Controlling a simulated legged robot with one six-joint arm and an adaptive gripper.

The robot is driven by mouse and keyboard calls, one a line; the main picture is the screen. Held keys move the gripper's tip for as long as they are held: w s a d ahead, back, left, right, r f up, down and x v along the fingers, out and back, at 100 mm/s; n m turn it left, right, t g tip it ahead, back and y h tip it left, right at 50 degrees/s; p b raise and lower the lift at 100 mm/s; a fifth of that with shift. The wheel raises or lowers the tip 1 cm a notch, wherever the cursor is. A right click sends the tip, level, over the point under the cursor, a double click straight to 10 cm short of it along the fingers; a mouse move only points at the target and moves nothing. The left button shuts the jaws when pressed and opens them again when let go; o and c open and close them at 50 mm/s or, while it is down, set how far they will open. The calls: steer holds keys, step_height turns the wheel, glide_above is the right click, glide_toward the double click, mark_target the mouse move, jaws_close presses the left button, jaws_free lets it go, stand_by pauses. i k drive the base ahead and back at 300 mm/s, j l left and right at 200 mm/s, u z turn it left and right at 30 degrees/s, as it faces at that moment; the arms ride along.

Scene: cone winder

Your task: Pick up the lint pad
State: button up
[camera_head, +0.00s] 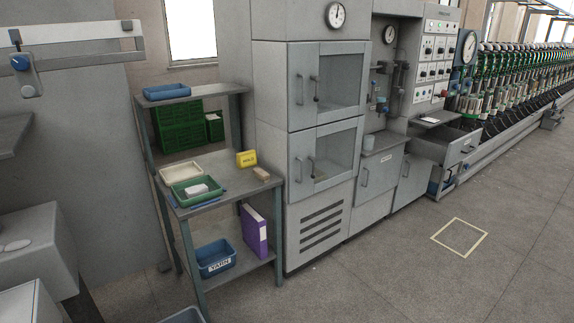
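A small white pad-like block (196,190) lies in a green tray (180,198) on the middle shelf of a grey rack. It may be the lint pad, but it is too small to be sure. A tan block (261,174) lies at the right front of the same shelf. A yellow block (246,159) with dark lettering stands behind the tan block. My gripper is not in view.
The rack (233,190) also holds a cream tray (180,171), green crates (179,127), a blue tray (167,92), a blue bin marked YARN (215,257) and a purple binder (254,232). Grey cabinets (323,205) stand right of it.

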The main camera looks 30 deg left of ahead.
mark_target(191, 192)
steer(key=i+j+u, duration=0.15)
steer(key=i+u, duration=0.75)
steer(key=i, duration=0.25)
steer(key=i+l+u, duration=0.3)
steer(key=i+u, duration=0.15)
steer(key=i+j+u, duration=0.15)
steer(key=i+u, duration=0.6)
steer(key=i, duration=0.25)
steer(key=i+l+u, duration=0.2)
steer(key=i+u, duration=0.2)
steer(key=i, duration=0.15)
steer(key=i+j+z, duration=0.1)
steer(key=i+z, duration=0.15)
steer(key=i, duration=0.15)
